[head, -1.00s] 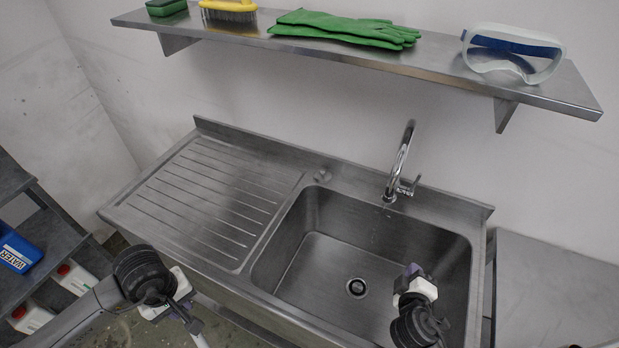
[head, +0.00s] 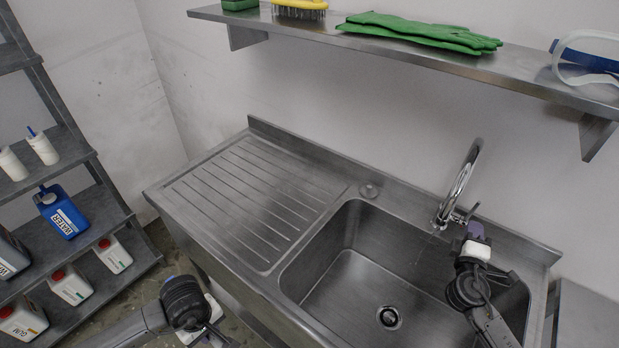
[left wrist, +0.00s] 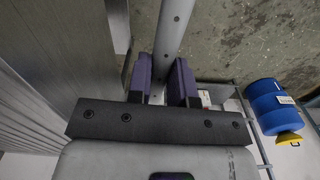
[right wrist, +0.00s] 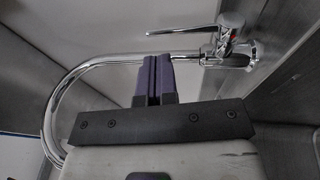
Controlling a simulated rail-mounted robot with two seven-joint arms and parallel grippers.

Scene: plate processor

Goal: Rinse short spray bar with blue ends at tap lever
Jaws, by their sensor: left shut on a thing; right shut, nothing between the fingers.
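A grey bar with small holes (left wrist: 176,22) shows in the left wrist view, running up out of the top edge. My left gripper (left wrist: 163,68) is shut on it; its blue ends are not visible. In the head view my left gripper (head: 217,334) is at the bottom edge, in front of the sink unit. The chrome tap (head: 459,183) stands at the sink's back rim, its lever (head: 467,214) low on its right side. My right gripper (head: 476,232) is shut and empty, close to the lever. In the right wrist view the lever (right wrist: 185,29) lies just beyond the fingertips; contact is unclear.
The sink basin (head: 345,272) is empty, with a ribbed drainboard (head: 235,205) to its left. A wall shelf (head: 400,58) above holds green gloves (head: 425,33) and goggles. A dark rack (head: 118,215) with bottles and a blue water container (head: 62,214) stands at the left.

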